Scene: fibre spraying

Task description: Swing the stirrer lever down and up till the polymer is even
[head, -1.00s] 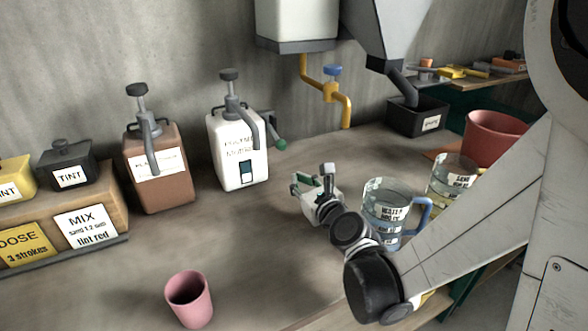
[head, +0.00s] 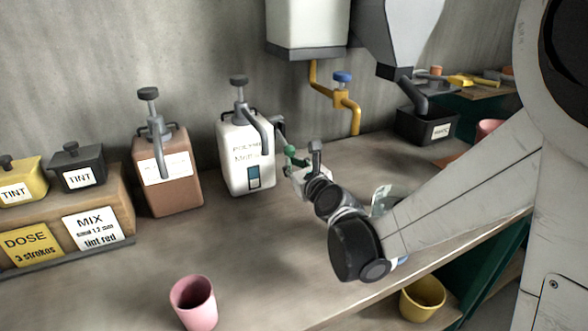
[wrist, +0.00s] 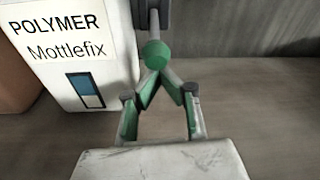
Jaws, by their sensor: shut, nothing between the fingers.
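The white polymer jug (head: 245,165) stands against the wall with a grey pump and spout on top. In the wrist view its label on the jug (wrist: 116,88) reads POLYMER Mottlefix, above a small blue and pale window (wrist: 86,90). The stirrer lever (wrist: 153,15) is grey, at the jug's right side, and hangs down to a green ball knob (wrist: 156,54). My gripper (wrist: 160,76) has its green-padded fingers converged at the tips just below the knob. Whether they touch it is unclear. In the head view my gripper (head: 293,168) is right of the jug.
A brown pump jug (head: 168,185) stands left of the polymer jug. Tint boxes (head: 78,166) sit on a wooden stand at the left. A pink cup (head: 193,302) is near the front. A yellow tap (head: 340,92) hangs behind. My arm mostly hides a glass jug (head: 383,200).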

